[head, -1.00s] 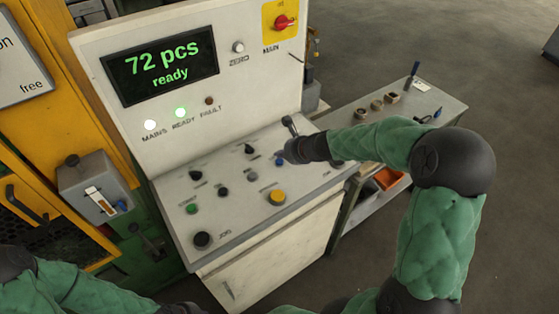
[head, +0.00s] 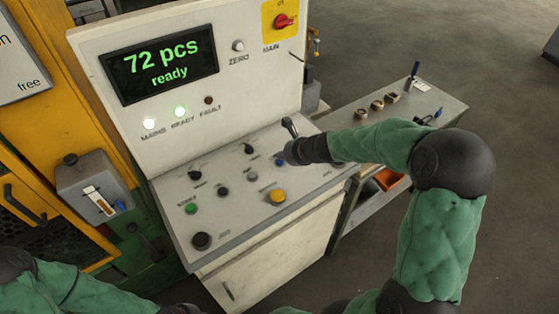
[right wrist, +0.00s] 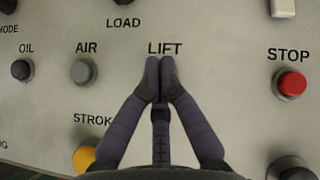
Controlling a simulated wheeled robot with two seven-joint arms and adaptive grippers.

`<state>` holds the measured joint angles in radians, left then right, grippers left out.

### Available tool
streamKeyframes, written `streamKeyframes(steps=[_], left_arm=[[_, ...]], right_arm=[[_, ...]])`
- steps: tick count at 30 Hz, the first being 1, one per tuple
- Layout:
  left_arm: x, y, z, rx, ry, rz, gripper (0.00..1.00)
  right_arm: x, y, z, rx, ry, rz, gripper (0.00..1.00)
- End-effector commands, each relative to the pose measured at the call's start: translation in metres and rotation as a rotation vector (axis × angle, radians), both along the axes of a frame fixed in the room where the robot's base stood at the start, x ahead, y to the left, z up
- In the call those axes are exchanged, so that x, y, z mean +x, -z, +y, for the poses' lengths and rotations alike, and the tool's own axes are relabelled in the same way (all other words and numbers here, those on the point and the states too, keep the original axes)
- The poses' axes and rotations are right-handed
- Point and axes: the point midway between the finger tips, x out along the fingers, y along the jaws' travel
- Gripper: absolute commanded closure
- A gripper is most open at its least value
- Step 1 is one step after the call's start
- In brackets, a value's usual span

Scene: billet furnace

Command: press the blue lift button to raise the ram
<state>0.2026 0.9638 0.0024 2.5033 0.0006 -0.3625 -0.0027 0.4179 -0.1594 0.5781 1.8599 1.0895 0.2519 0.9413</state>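The blue lift button (head: 279,161) is on the sloped panel of the control desk, partly covered by my right gripper in the head view. My right gripper (head: 288,156) is over that spot. In the right wrist view its two fingers (right wrist: 160,72) are shut together, with nothing visible between them. Their tips are just below the LIFT label (right wrist: 165,48) and hide the button there. I cannot tell whether the tips touch it. My left arm is at the bottom left of the head view, its fingers out of frame.
The red STOP button (right wrist: 292,83) is to the right of the fingers, the grey AIR button (right wrist: 84,71) to the left. A yellow button (head: 277,197) is nearer the panel's front. The display (head: 160,64) reads "72 pcs ready". A side table (head: 440,102) stands right.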

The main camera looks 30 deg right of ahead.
Motion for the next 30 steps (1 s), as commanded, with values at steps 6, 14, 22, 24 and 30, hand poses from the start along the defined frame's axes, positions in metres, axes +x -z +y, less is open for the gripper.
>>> streamKeyframes(steps=[6, 14, 22, 24, 30], left_arm=[[0.0, 0.0021, 0.0, 0.0, 0.0, 0.0, 1.0], [0.0, 0.0048, 0.0, 0.0, 0.0, 0.0, 1.0], [0.0, 0.0074, 0.0, 0.0, 0.0, 0.0, 1.0], [0.0, 0.0081, 0.0, 0.0, 0.0, 0.0, 1.0], [0.0, 0.0078, 0.0, 0.0, 0.0, 0.0, 1.0]], right_arm=[[0.0, 0.0023, 0.0001, 0.0, 0.0, 0.0, 1.0], [0.0, 0.005, 0.0, 0.0, 0.0, 0.0, 1.0], [-0.0001, 0.008, 0.0001, 0.0, 0.0, 0.0, 1.0], [-0.0002, 0.0087, 0.0001, 0.0, 0.0, 0.0, 1.0], [-0.0002, 0.0085, 0.0002, 0.0, 0.0, 0.001, 1.0]])
